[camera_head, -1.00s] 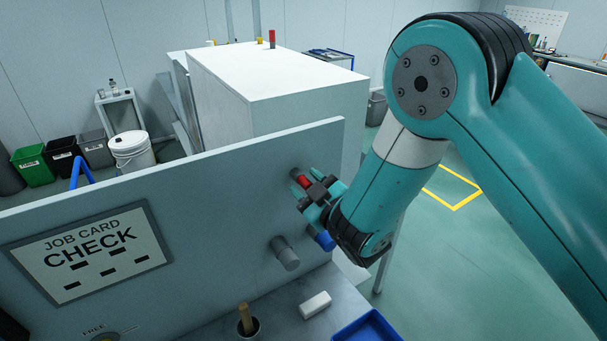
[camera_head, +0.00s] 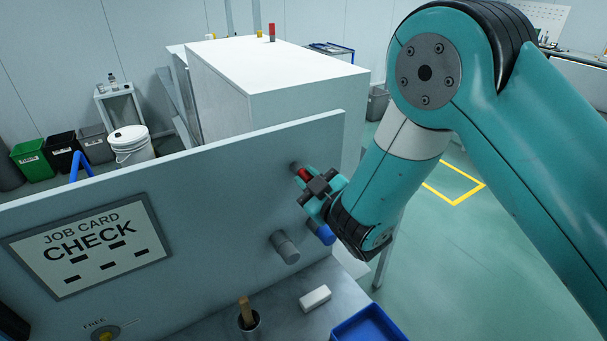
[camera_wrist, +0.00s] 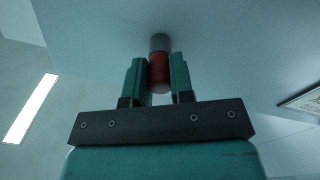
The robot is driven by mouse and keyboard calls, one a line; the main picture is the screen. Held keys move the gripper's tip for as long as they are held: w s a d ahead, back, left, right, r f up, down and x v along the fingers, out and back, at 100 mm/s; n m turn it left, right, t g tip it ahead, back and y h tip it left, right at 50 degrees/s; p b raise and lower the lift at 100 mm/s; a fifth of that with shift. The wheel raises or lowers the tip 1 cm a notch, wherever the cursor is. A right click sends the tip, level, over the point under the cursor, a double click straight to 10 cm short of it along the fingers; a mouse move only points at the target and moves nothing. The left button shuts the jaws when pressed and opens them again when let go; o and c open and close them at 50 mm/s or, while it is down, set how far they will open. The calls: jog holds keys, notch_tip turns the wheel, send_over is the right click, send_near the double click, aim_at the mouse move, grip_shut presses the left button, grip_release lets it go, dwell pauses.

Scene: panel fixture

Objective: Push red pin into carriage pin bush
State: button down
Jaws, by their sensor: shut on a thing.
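My gripper (camera_head: 309,181) is shut on the red pin (camera_head: 304,174) in front of the upright grey panel, near its right end. In the wrist view the red pin (camera_wrist: 159,72) sits between the two teal fingers of my gripper (camera_wrist: 158,77), with its far end lined up with and meeting the grey round bush (camera_wrist: 159,42) on the panel. How deep the pin sits in the bush cannot be told. In the head view the bush (camera_head: 295,166) shows just beyond the pin, partly hidden by it.
A grey peg (camera_head: 285,248) and a blue-ended part (camera_head: 325,235) stick out of the panel (camera_head: 210,190) below my gripper. On the bench below are a white block (camera_head: 315,298), a cup (camera_head: 249,322) with a wooden handle and a blue tray (camera_head: 370,326). A job card reading CHECK (camera_head: 90,247) is at left.

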jog(key=shift+b+v, duration=1.9)
jog(key=shift+b, duration=0.9)
jog(key=shift+s, duration=0.1)
jog(key=shift+b+v, duration=2.45)
jog(key=shift+b, duration=0.1)
